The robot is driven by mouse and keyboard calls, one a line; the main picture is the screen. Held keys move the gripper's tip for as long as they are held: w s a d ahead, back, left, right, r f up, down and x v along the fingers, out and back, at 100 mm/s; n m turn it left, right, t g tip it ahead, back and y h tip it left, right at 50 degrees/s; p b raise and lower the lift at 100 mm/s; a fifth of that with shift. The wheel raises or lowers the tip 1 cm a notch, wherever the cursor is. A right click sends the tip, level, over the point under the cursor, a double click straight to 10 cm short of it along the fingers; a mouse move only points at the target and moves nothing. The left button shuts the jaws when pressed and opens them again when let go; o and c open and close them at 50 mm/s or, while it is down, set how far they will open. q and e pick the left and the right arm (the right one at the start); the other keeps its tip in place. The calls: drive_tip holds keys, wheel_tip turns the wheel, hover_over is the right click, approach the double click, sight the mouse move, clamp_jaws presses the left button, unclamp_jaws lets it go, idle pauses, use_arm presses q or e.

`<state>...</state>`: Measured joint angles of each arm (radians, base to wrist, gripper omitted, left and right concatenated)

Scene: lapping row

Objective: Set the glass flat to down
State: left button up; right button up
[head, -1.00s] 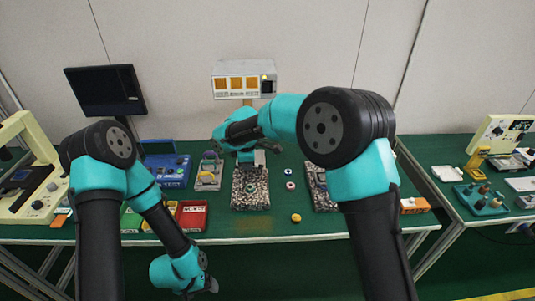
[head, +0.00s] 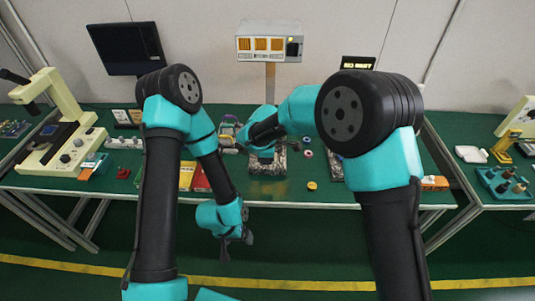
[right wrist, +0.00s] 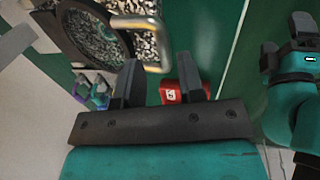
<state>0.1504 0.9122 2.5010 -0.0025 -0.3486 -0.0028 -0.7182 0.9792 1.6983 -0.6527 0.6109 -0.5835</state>
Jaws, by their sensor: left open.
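A round disc with a dark rim (right wrist: 95,36), which looks like the glass flat, lies over a speckled granite plate in the right wrist view. A pale metal handle-like bar (right wrist: 140,24) stands out in front of it. My right gripper (right wrist: 160,70) is open, its fingers apart, with the bar just beyond the left fingertip; I cannot tell whether they touch. In the head view, my right gripper (head: 262,151) hides much of the granite block (head: 270,168) and the glass. My left gripper (head: 236,238) is open and empty, hanging in front of the table edge.
A red box (right wrist: 171,92) shows behind the right fingers. Small round pieces (head: 307,147) and a yellow one (head: 311,186) lie right of the block. A cream microscope (head: 62,140) stands left. A box on a post (head: 268,42) rises behind.

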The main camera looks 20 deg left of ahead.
drive_tip(key=shift+o, duration=0.3)
drive_tip(key=shift+r, duration=0.1)
drive_tip(key=a+v, duration=0.1)
drive_tip(key=v, duration=1.6)
drive_tip(key=shift+d, duration=0.5)
